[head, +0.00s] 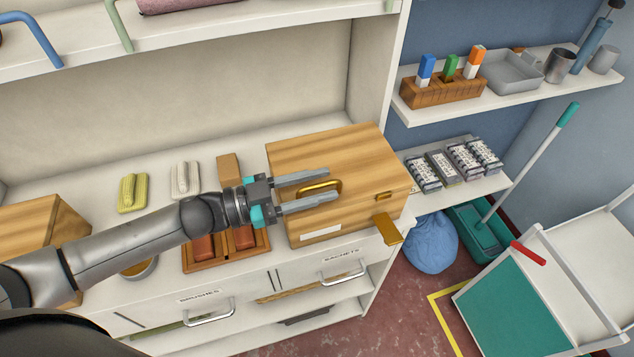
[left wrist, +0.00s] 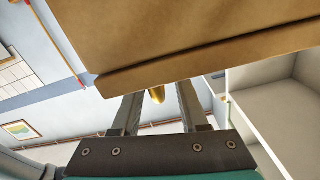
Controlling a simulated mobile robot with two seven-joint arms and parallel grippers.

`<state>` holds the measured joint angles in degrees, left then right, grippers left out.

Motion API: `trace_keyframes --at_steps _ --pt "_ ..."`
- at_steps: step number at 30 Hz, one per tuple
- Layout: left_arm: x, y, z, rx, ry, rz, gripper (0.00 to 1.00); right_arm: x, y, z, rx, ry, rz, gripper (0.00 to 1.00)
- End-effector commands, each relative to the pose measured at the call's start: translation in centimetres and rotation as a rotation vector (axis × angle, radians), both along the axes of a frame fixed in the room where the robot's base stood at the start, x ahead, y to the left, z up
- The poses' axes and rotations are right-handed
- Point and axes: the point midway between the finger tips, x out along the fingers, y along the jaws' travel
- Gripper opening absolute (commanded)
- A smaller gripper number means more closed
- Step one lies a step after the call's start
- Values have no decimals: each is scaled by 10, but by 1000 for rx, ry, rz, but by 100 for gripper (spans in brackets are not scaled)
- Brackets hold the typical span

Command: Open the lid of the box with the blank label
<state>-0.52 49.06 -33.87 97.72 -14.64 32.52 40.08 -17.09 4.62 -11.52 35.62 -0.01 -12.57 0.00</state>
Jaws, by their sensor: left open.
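A wooden box (head: 368,178) with a blank white label (head: 320,231) on its front stands at the right end of the counter; its lid looks shut. A brass handle (head: 307,187) shows between the fingers of my left gripper (head: 332,185), which is open over the box in the head view. A brass tab (head: 388,229) sticks out at the box's front right. In the left wrist view a wooden surface (left wrist: 200,35) fills the top, and a brass piece (left wrist: 157,95) shows between or beyond the open fingers (left wrist: 158,103). Contact cannot be told. My right gripper is not in view.
Left of the box are a wooden tray (head: 189,268) with reddish blocks, a white brush (head: 185,178) and a yellow brush (head: 132,192). Another wooden box (head: 40,230) stands at far left. Drawers with handles (head: 343,272) lie below the counter. A trolley (head: 520,315) stands right.

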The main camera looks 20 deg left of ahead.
Motion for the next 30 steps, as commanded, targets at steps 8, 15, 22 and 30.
trace_keyframes --at_steps 8,15,22,30 --pt "0 0 0 0 0 0 39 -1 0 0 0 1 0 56" --pt "0 0 0 -1 -1 0 12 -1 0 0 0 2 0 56" --pt "0 0 0 1 -1 0 0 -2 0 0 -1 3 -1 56" --pt "0 0 0 1 -2 1 0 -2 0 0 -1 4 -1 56"
